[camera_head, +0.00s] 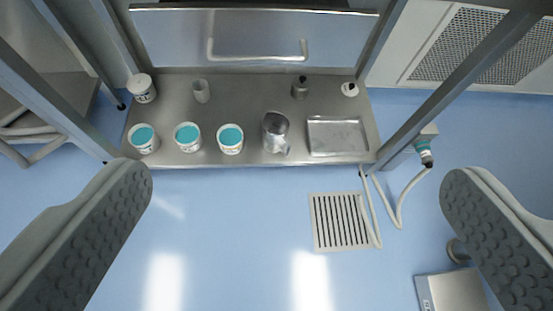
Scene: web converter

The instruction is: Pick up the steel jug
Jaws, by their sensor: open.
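The steel jug (275,130) stands on the steel shelf (250,97), right of the middle, with its handle toward the front edge. It lies between a white tub with a teal top on its left and a shallow steel tray on its right. My gripper (305,215) is open and empty. Its two grey ridged fingers show large at the lower left and lower right, well apart. The jug is ahead of the fingers, higher in the picture, and nothing touches it.
White teal-topped tubs (230,138) stand in a row left of the jug. The steel tray (336,136) is on its right. Small containers (201,91) stand behind. Frame posts (440,85) flank the shelf. A floor grate (341,221) and hose (398,210) lie in front; blue floor is otherwise mostly clear.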

